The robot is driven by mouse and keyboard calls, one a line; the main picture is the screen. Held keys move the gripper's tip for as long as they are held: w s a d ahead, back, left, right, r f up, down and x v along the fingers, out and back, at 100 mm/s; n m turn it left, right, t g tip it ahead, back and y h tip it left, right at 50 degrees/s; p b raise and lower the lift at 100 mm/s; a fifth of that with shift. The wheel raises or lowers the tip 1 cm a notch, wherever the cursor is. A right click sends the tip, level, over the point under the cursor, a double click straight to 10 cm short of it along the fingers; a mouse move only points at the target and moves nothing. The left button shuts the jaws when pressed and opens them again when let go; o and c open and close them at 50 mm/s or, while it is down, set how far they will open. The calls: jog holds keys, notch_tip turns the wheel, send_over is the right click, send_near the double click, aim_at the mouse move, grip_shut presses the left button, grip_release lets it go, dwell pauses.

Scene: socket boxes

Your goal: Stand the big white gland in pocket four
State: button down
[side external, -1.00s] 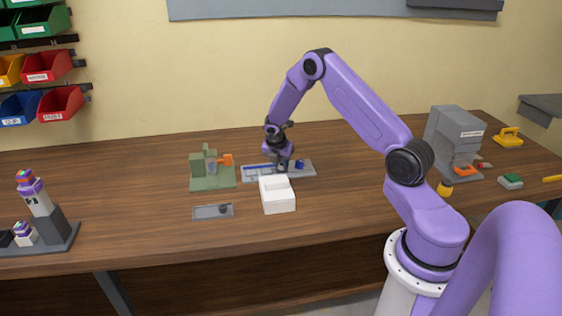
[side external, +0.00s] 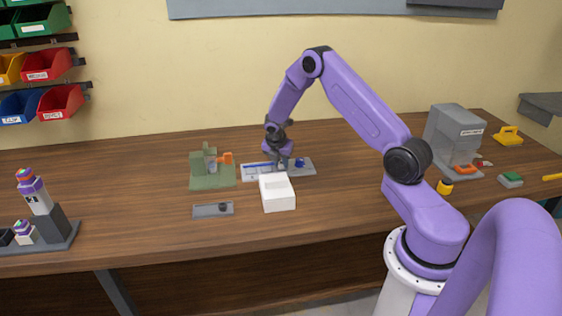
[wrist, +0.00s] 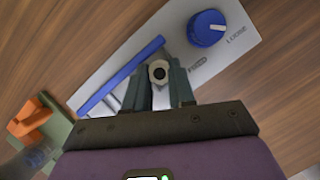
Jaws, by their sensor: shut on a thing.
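My gripper (wrist: 160,88) is shut on a small pale, nut-like piece with a dark round hole, which looks like the white gland (wrist: 158,71). The piece sits between the fingertips with its hole facing the wrist camera. In the side view my gripper (side external: 280,164) is low over a light grey panel (side external: 250,176). I cannot tell whether the piece touches the panel. Pocket four cannot be made out in either view. A white box (side external: 278,201) stands just in front of the panel; its inside is not clear.
The panel carries a blue bar (wrist: 120,77) and a blue knob (wrist: 207,29) beside the word LOOSE. A green fixture with an orange part (side external: 212,172) stands left of it. A small grey tray (side external: 206,211) lies in front.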

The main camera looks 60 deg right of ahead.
jog(key=shift+s+f, duration=0.1)
jog(key=shift+f, duration=0.2)
jog(key=c, duration=0.9)
grip_release()
jog(key=shift+a, duration=0.1)
jog(key=shift+c, duration=0.9)
jog(key=shift+r, duration=0.15)
jog(key=shift+r, duration=0.15)
jog(key=shift+o, duration=1.1)
jog(key=shift+w+r, duration=0.2)
jog(key=shift+r, duration=0.1)
jog(key=shift+s+r, duration=0.1)
jog(key=shift+r, duration=2.95)
